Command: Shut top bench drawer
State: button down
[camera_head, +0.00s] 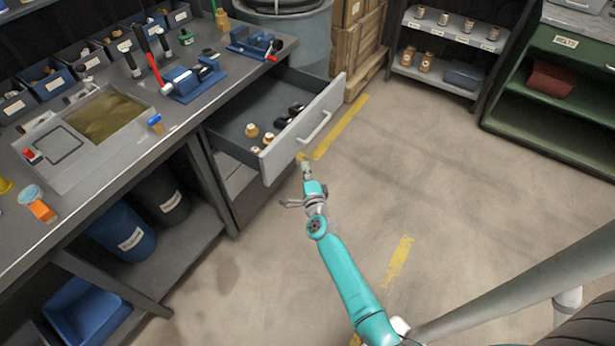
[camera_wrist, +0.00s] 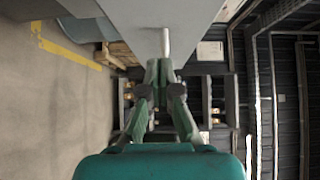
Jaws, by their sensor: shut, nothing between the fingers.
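The top bench drawer (camera_head: 284,137) is pulled out from the bench, with its grey front panel facing right. Its bar handle (camera_head: 315,127) is on that front. Small brass and black fittings (camera_head: 252,130) lie inside. My gripper (camera_head: 304,166) is shut and empty, at the near end of the drawer front. In the wrist view, my gripper (camera_wrist: 165,75) points along a pale grey panel (camera_wrist: 150,12), likely the drawer front, with a light bar (camera_wrist: 166,42) just beyond the fingertips. I cannot tell whether the fingers touch the drawer.
The grey bench (camera_head: 190,118) carries blue vises, bins and tools along the left. Blue and black drums (camera_head: 125,232) stand on its lower shelf. A wooden crate (camera_head: 355,45) and a grey shelf (camera_head: 437,75) are at the back. The floor right of the drawer is clear.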

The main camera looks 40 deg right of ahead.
aim_at(291, 147)
jog(key=shift+w+d, duration=0.15)
jog(key=shift+w, duration=3.6)
